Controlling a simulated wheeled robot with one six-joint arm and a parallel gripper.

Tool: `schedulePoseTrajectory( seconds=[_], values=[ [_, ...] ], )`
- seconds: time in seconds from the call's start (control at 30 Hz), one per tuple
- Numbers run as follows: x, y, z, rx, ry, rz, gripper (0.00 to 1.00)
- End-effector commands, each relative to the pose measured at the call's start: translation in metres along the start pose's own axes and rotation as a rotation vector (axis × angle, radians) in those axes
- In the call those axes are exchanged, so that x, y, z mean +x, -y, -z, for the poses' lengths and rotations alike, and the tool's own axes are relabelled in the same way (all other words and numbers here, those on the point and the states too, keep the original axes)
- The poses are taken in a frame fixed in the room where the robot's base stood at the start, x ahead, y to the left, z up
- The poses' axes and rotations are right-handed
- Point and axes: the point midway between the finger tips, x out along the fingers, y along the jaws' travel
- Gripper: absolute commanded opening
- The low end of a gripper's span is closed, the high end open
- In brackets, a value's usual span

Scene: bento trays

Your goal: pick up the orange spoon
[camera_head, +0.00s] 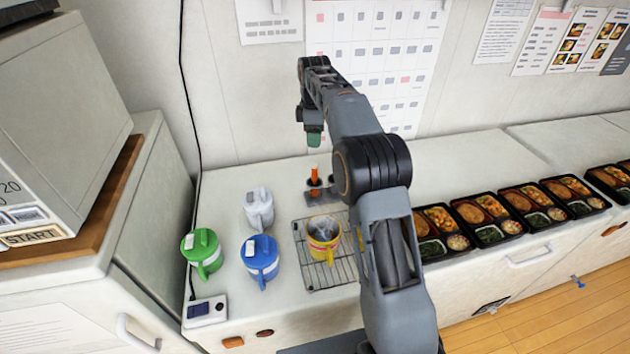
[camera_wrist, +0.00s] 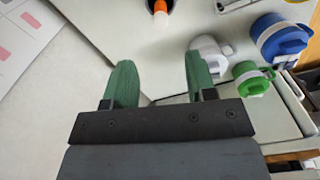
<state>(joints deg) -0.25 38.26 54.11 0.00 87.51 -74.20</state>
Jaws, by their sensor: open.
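The orange spoon (camera_head: 314,174) stands upright in a dark holder (camera_head: 319,191) on the white counter, with only its orange handle showing clearly. Its lower end is hidden in the holder. In the wrist view the spoon (camera_wrist: 160,8) shows at the top edge, partly cut off. My gripper (camera_head: 314,139) is above the spoon in the head view, apart from it. In the wrist view the green fingers of my gripper (camera_wrist: 158,64) are spread wide with nothing between them.
A yellow pitcher (camera_head: 323,238) stands on a wire rack (camera_head: 302,262). White (camera_head: 258,208), blue (camera_head: 260,258) and green (camera_head: 203,252) pitchers stand to its left. Several bento trays (camera_head: 476,238) line the counter's front at right. A calendar wall (camera_head: 425,95) rises behind.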

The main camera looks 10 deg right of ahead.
Motion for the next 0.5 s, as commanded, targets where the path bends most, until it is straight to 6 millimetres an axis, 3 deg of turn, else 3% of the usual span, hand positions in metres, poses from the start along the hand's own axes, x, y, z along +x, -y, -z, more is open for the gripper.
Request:
schedulePoseTrajectory(
  seconds=[0.3,0.5],
  values=[
    [0.056,-0.001,-0.001,-0.01,0.002,0.006,0.51],
    [0.076,-0.001,-0.001,-0.009,0.001,0.004,0.51]
  ],
)
